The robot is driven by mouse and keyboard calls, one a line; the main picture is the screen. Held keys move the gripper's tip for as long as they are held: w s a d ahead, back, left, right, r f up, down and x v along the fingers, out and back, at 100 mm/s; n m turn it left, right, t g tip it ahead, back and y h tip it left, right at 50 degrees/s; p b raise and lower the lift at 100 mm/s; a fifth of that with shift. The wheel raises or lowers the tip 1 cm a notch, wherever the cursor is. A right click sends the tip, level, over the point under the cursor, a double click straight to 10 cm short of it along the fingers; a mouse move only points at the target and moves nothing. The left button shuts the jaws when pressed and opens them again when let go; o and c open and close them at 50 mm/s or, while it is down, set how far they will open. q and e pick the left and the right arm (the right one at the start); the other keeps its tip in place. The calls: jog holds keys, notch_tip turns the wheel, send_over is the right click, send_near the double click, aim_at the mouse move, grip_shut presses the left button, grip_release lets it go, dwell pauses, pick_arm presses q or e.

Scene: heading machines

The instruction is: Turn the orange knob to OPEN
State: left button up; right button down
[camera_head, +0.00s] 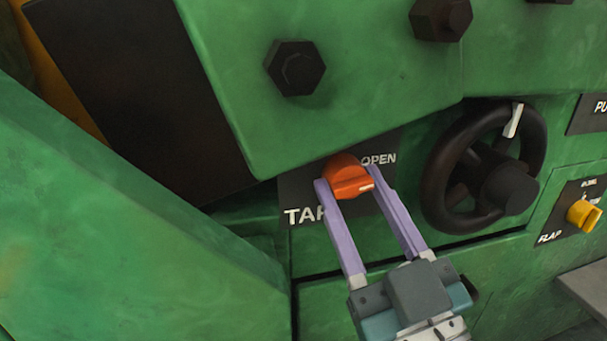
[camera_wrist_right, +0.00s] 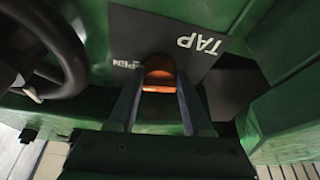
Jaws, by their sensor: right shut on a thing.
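The orange knob (camera_head: 346,174) sits on a dark label plate (camera_head: 296,193) on the green machine, with "TAP" at lower left and "OPEN" at upper right. A pale mark on the knob's grip points to the right. My right gripper (camera_head: 347,186) reaches up from below, with one purple finger on each side of the knob, shut on it. In the right wrist view the orange knob (camera_wrist_right: 159,76) shows between the two fingers (camera_wrist_right: 158,88), partly hidden. My left gripper is in neither view.
A black handwheel (camera_head: 436,188) stands close to the right of the knob. A yellow knob (camera_head: 583,215) on a "FLAP" plate is farther right. A green housing with large dark bolts (camera_head: 295,68) overhangs above. A sloping green panel (camera_head: 120,235) fills the left.

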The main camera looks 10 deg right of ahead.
jog(key=shift+m+h, duration=0.6)
jog(key=shift+m, duration=0.7)
jog(key=shift+c, duration=1.6)
grip_release()
jog(key=shift+s, duration=0.1)
jog(key=v, duration=0.9)
jog(key=shift+s+f, duration=0.3)
jog(key=shift+a, duration=0.15)
